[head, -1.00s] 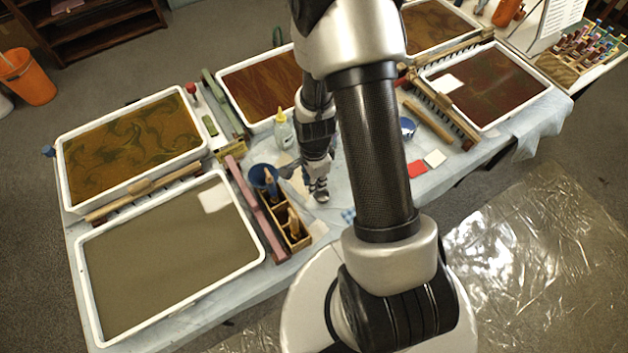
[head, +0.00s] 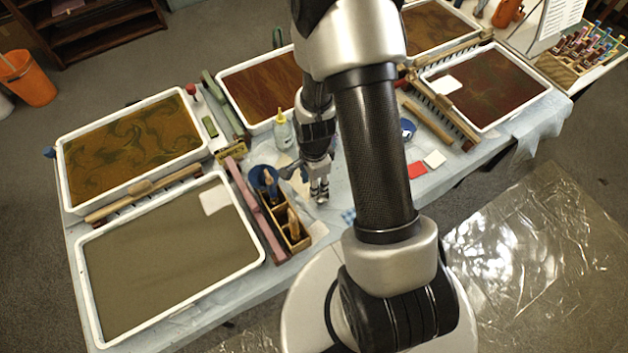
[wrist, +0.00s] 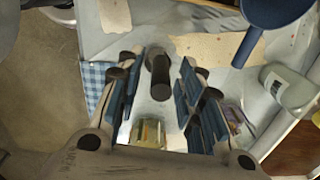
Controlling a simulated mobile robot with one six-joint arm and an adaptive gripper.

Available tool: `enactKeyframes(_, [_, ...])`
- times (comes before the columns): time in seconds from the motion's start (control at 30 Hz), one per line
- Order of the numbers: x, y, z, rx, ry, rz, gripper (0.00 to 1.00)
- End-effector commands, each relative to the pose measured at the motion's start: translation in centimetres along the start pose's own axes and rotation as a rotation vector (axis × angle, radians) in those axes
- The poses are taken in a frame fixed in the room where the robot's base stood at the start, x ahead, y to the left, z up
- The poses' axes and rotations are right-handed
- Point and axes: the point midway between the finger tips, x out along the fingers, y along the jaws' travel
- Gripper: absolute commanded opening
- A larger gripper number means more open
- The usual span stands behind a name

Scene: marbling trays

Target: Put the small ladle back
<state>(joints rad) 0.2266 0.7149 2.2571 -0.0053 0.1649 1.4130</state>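My gripper (head: 321,194) hangs low over the middle of the table in the head view, right of a wooden caddy. In the wrist view its blue-padded fingers (wrist: 160,66) are apart. A short dark, rounded handle-like piece (wrist: 160,78) shows between them, with clear gaps on both sides; I cannot tell whether it belongs to the small ladle. A blue round vessel with a handle-like arm (wrist: 272,12) lies at the wrist view's top right. A blue cup (head: 260,172) with a wooden-handled tool stands left of my gripper in the head view; no ladle is clearly identifiable there.
The wooden caddy (head: 303,243) and a pink bar (head: 258,215) stand left. A squeeze bottle (head: 283,133) is behind; a pale bottle shows in the wrist view (wrist: 288,90). White-rimmed trays (head: 262,262) flank the work area. A checked cloth (wrist: 95,80) lies nearby.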

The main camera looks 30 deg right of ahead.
Motion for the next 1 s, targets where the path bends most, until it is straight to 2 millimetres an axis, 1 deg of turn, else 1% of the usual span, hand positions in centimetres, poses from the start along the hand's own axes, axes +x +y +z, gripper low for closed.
enactKeyframes(0.03, [-1.0,-0.1,0.0,0.0,0.001,-0.004,0.34])
enactKeyframes(0.17, [-3.6,-0.2,0.0,0.0,0.001,-0.006,0.34])
enactKeyframes(0.3, [-6.8,-0.1,0.0,0.0,0.001,-0.006,0.34])
enactKeyframes(0.4, [-8.8,-0.1,0.0,0.0,0.001,-0.006,0.34])
enactKeyframes(0.5, [-10.4,-0.1,0.0,0.0,0.001,-0.005,0.34])
enactKeyframes(0.67, [-11.8,-0.1,0.0,-0.002,0.0,-0.003,0.34])
enactKeyframes(0.77, [-13.1,-0.2,0.2,-0.04,0.003,-0.016,0.34])
enactKeyframes(0.87, [-16.1,-0.2,0.8,-0.158,0.011,-0.05,0.34])
enactKeyframes(0.97, [-20.5,0.3,1.9,-0.352,0.03,-0.101,0.34])
enactKeyframes(1.0, [-22.4,0.8,2.4,-0.442,0.04,-0.121,0.34])
